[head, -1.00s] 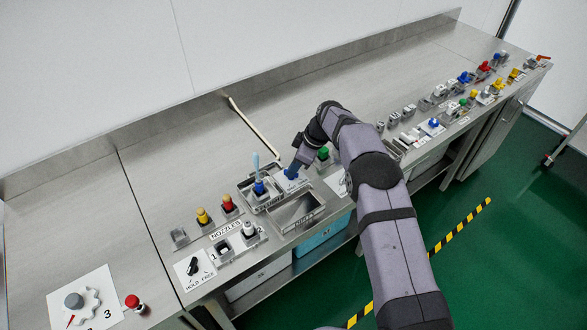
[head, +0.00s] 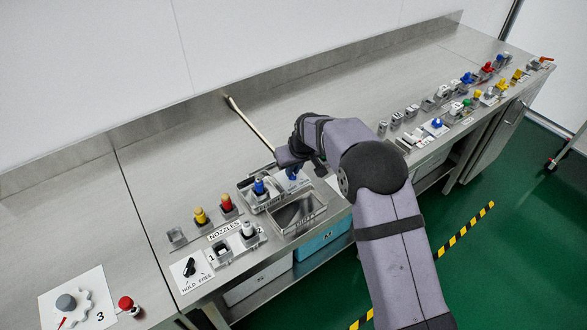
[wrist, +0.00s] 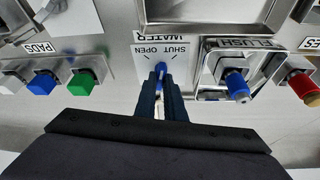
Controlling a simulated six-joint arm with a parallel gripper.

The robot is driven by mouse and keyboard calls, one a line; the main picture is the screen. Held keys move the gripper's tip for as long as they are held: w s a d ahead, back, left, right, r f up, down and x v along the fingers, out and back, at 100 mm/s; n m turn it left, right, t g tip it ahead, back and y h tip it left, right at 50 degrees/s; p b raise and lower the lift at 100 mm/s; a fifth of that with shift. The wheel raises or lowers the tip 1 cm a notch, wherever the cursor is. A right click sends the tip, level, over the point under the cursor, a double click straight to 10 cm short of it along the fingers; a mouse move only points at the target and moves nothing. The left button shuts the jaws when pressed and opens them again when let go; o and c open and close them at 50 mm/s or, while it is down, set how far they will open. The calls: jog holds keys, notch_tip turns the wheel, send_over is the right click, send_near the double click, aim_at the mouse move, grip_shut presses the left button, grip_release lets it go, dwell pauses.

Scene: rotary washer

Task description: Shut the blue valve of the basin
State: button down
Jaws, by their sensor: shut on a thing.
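The blue valve (wrist: 160,70) stands in front of a white plate marked SHUT, OPEN and WATER (wrist: 150,45), which appears upside down in the wrist view. My gripper (wrist: 160,84) is shut on the valve's handle, with a finger on either side. Only the handle's tip shows between the fingers, so I cannot tell exactly which mark it points at. In the head view the blue valve (head: 293,174) shows below my wrist, and my arm partly covers it. The basin (head: 300,213) lies just in front of it. A blue nozzle (head: 259,187) stands in a holder to the left.
In the wrist view, the blue nozzle in the FLUSH holder (wrist: 236,84) is close on the right. Blue (wrist: 42,83) and green (wrist: 82,84) blocks stand on the left. Red and yellow nozzles (head: 227,203) stand further left in the head view.

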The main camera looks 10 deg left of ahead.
jog(key=m, duration=0.1)
jog(key=m+h+b, duration=0.1)
jog(key=m, duration=0.2)
jog(key=shift+s+a+f+t+h, duration=0.15)
jog(key=shift+f+t+h, duration=0.15)
jog(key=shift+r+m+h+b, duration=0.1)
jog(key=shift+m+h+b, duration=0.4)
jog(key=shift+m+b, duration=0.7)
jog(key=shift+m, duration=0.3)
jog(key=c, duration=1.8)
grip_release()
jog(key=shift+c, duration=0.2)
jog(key=shift+r, duration=0.25)
jog(key=shift+a+r, duration=0.1)
jog(key=shift+r, duration=0.15)
jog(key=b+v, duration=0.1)
jog(key=v, duration=0.5)
jog(key=shift+s+r+b, duration=0.15)
jog(key=shift+s+b, duration=0.1)
jog(key=shift+b, duration=0.1)
